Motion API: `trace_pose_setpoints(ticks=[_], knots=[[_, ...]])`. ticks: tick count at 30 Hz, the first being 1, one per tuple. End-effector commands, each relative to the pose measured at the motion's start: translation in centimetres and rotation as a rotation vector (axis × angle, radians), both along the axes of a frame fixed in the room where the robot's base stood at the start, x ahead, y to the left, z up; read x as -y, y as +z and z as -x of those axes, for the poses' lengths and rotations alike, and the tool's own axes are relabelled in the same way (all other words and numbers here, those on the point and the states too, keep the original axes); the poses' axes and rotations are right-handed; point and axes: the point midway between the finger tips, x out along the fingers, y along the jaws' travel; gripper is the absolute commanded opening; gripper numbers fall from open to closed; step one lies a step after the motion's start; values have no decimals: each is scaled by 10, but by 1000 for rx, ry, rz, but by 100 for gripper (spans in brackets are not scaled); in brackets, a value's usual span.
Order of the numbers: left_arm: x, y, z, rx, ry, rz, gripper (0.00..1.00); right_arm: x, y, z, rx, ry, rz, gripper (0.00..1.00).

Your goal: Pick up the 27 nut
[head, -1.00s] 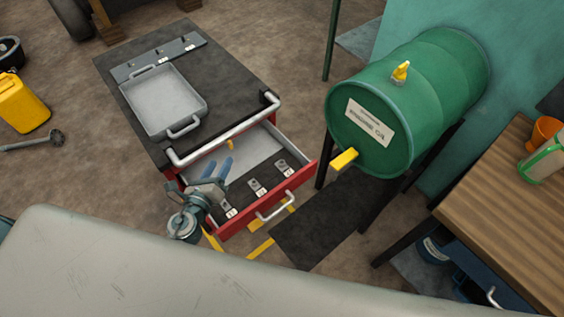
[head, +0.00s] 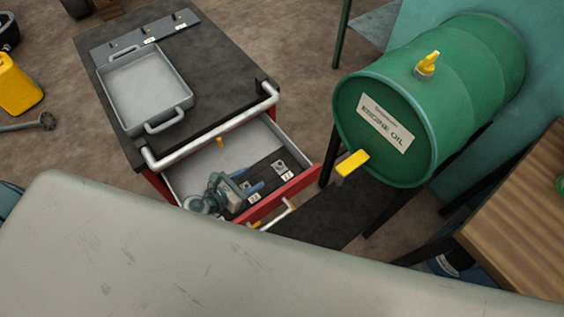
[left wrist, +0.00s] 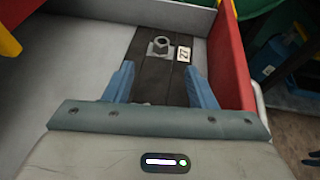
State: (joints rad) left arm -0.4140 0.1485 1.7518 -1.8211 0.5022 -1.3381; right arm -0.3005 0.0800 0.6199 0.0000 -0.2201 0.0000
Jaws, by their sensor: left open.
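The 27 nut (left wrist: 161,46) is a grey metal nut on a dark strip in the open red drawer, beside a white label (left wrist: 183,54) that reads 27. In the head view the nut (head: 279,166) is at the strip's right end. My left gripper (head: 252,180) is over the drawer, open and empty, its blue fingers pointing toward this nut. In the left wrist view the nut lies just beyond the gap between the fingertips (left wrist: 160,72), apart from both. A second piece is partly hidden under the gripper. My right gripper is not in view.
The drawer's red front wall (head: 290,190) and silver cabinet handle (head: 215,130) border the space. A grey tray (head: 145,88) sits on the cabinet top. A green oil drum (head: 430,100) with a yellow tap (head: 352,162) stands to the right. The drawer's pale left part (left wrist: 80,50) is bare.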

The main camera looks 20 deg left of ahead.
Motion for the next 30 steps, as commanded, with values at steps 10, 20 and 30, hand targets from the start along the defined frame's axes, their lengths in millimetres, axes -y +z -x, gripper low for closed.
trace_pose_setpoints(ticks=[10,20,30], knots=[[16,-19,-26,0,-1,2,51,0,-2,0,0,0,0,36],[33,-30,-50,0,-2,1,51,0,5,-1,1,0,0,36],[58,-46,-82,-1,0,-2,51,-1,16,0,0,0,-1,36]])
